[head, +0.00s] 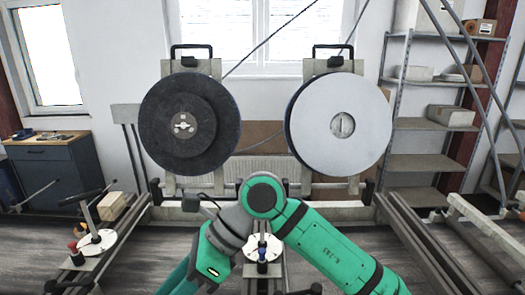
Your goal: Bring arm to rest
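My green and grey arm (325,235) is folded in a bent shape at the bottom middle of the head view. Its elbow joint points up towards the two large discs. One section runs down to the right edge of the frame bottom and another runs down to the left. My gripper is not in view; the end of the arm lies outside the frame or is hidden.
A dark disc (155,110) and a white disc (345,125) stand upright on a frame ahead. A round white plate with knobs (97,242) is at left, by a rail. Metal shelves (440,130) with boxes stand right; a blue cabinet (65,175) stands left.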

